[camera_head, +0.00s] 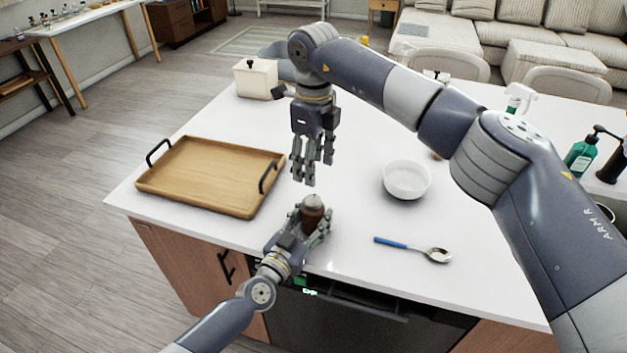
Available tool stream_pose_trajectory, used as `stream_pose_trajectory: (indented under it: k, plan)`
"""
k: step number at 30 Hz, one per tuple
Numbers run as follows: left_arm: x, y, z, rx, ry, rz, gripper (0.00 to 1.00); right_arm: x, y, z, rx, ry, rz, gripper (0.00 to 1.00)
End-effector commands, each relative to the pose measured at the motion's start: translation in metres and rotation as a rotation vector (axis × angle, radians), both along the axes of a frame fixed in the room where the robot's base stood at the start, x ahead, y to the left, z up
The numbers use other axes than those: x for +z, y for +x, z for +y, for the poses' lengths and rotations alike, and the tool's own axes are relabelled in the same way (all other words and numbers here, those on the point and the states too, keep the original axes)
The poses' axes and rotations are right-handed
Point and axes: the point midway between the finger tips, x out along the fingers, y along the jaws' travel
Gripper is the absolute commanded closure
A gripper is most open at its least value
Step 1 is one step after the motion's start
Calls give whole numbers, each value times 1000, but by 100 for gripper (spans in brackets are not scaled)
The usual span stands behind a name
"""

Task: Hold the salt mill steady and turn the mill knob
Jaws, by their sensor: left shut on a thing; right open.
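The salt mill (312,214) is a brown, upright mill near the front edge of the white island top. Its knob (313,200) is the paler grey top. My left gripper (314,228) comes in from the front and is shut around the mill's body, hiding its lower part. My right gripper (307,174) points down from above, open and empty. It is above the mill and a little behind it in the picture, apart from the knob.
A wooden tray (165,186) with black handles lies to the left. A white bowl (406,180) and a blue-handled spoon (392,243) lie to the right. A cream canister (255,80) stands at the back left. Green bottles (581,155) stand at the far right.

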Motion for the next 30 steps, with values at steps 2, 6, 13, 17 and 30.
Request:
stream_pose_trajectory:
  k: [2,6,13,17,30]
  plan:
    - [0,0,0,-1,0,1,83,12,0,0,0,-1,-2,46]
    - [-1,0,0,-1,0,1,83,23,0,0,1,0,-1,46]
    - [0,0,0,-1,0,1,83,26,0,0,1,0,1,46]
    - [0,0,0,0,0,1,83,25,0,0,1,-1,0,46]
    - [0,0,0,0,0,0,31,25,0,0,1,-1,0,46]
